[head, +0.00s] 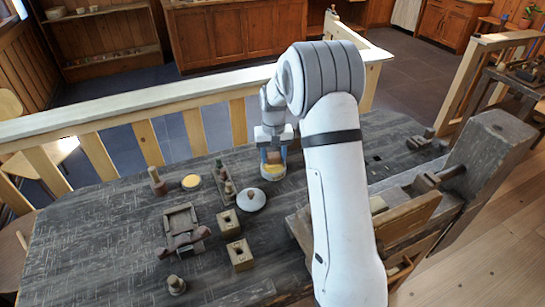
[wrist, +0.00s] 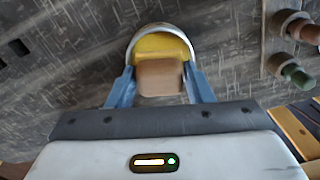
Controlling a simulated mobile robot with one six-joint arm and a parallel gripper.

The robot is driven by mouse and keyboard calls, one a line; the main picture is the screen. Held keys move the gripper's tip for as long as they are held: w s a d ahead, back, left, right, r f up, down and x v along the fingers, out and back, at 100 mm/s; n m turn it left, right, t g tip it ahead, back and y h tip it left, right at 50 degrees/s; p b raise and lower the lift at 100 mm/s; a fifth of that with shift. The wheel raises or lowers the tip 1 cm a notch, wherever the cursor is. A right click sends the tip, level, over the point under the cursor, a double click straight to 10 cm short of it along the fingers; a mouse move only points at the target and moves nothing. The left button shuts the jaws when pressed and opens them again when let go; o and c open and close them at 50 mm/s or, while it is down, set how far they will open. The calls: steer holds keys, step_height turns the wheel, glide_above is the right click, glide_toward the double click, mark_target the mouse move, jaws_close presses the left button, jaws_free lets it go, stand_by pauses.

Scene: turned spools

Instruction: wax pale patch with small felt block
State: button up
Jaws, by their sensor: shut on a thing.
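My gripper (wrist: 159,82) is shut on a small brown block (wrist: 160,78), held between its two blue fingers. In the head view the block (head: 274,157) shows just above a round tin (head: 273,177) with yellow contents. In the wrist view the yellow contents (wrist: 160,46) show beyond the block, inside the tin's pale curved rim (wrist: 139,32). I cannot tell whether the block touches the yellow contents. The block's underside is hidden. I cannot make out the pale patch with certainty; my arm hides part of the bench.
On the dark bench (head: 90,235) stand a white knobbed disc (head: 252,200), a shallow yellow-topped round (head: 191,182), a rack with pegs (head: 222,182), two square holed blocks (head: 239,254) and a square wooden frame (head: 181,221). A large wooden vise (head: 490,165) is at right. The front-left bench is mostly clear.

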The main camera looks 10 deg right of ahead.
mark_target(273, 155)
steer(key=shift+r+p, duration=1.55)
steer(key=shift+r, duration=1.3)
steer(key=shift+f, duration=0.1)
